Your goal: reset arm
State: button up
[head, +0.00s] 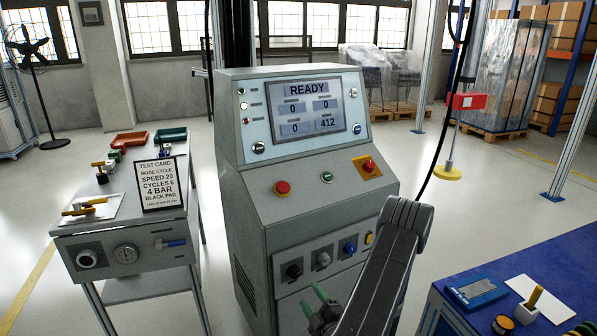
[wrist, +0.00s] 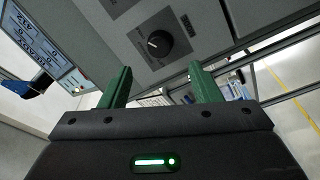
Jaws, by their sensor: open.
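My gripper (head: 318,306) has green fingers and shows at the bottom middle of the head view, low in front of the grey control cabinet (head: 245,205). In the wrist view my gripper (wrist: 160,88) is open, its two fingers wide apart with nothing between them. A black rotary knob (wrist: 156,43) with a white pointer line is on a grey panel beyond the fingertips, apart from them. The cabinet's screen (head: 307,106) reads READY, with several zeros and 412.
A side table at left holds a test card (head: 161,183), a red tray (head: 129,140) and a green tray (head: 170,134). A blue-topped bench (head: 560,262) is at lower right. A yellow-footed rod (head: 447,173) hangs at right. Open floor lies behind the cabinet.

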aim_at(296, 275)
jog(key=x, duration=0.8)
jog(key=shift+w+a, duration=0.1)
jog(key=shift+a, duration=0.05)
jog(key=shift+w+f+n+b, duration=0.1)
jog(key=shift+n+b, duration=0.25)
jog(key=shift+n, duration=0.05)
jog(key=n+b, duration=0.1)
jog(key=n, duration=0.3)
jog(key=shift+n+y+b, duration=0.3)
jog(key=shift+b, duration=0.1)
jog(key=n+b, duration=0.1)
jog(key=n, duration=0.1)
jog(key=n+b, duration=0.1)
jog(key=n, duration=0.1)
jog(key=shift+n+g+y, duration=0.3)
jog(key=shift+n, duration=0.1)
jog(key=n+b, duration=0.1)
jog(key=n, duration=0.2)
jog(key=n+b, duration=0.2)
jog(key=n, duration=0.1)
jog(key=shift+d+n+g+y, duration=0.2)
jog(key=shift+n+g+y, duration=0.1)
jog(key=shift+g, duration=0.1)
jog(key=n+b, duration=0.1)
jog(key=n, duration=0.2)
jog(key=shift+n, duration=0.4)
jog(key=shift+r, duration=0.25)
